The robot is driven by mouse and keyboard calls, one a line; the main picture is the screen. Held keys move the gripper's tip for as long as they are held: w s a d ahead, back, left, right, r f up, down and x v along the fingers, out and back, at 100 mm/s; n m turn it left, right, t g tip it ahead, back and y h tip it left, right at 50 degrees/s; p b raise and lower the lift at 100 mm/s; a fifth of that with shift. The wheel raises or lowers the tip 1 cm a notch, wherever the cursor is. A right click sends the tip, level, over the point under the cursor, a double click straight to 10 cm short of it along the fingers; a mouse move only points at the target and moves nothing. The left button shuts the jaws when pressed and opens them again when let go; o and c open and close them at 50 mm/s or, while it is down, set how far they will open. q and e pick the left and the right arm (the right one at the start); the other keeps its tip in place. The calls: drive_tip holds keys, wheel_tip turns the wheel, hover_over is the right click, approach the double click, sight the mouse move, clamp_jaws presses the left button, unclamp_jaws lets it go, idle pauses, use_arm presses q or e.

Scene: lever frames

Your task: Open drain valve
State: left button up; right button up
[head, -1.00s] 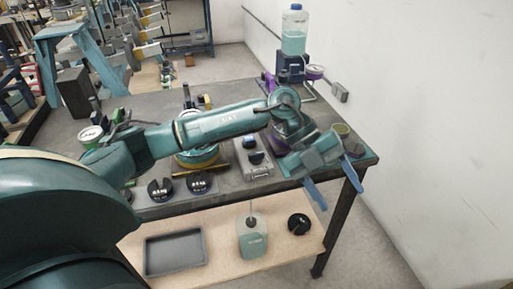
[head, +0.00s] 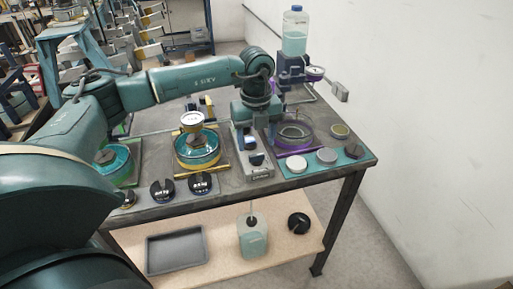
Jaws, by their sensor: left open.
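My left gripper (head: 256,112) hangs down from the wrist over the back right of the workbench, between the grey box and the purple-rimmed round vessel (head: 290,133). Its fingertips are hard to make out; nothing shows held in it. I cannot tell which part is the drain valve. A yellow-rimmed vessel (head: 197,150) with a dial gauge (head: 192,120) stands left of the grey box. A green-rimmed vessel (head: 113,160) is partly behind my arm. My right gripper is out of view.
The grey box (head: 252,165) has dark knobs. Round caps (head: 297,164) sit at the right front on a teal mat (head: 350,157). A bottle of teal liquid (head: 294,32) stands at the back. The lower shelf holds a grey tray (head: 176,250), a jug (head: 252,238) and a dark knob-like part (head: 299,223).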

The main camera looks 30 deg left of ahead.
sight(256, 155)
use_arm(q)
wheel_tip(256, 155, down, 4)
drive_tip(key=shift+r, duration=0.2)
drive_tip(key=shift+f, duration=0.35)
drive_tip(key=shift+c, duration=0.2)
drive_tip(key=shift+c, duration=0.8)
drive_tip(key=c, duration=0.6)
drive_tip(key=shift+c, duration=1)
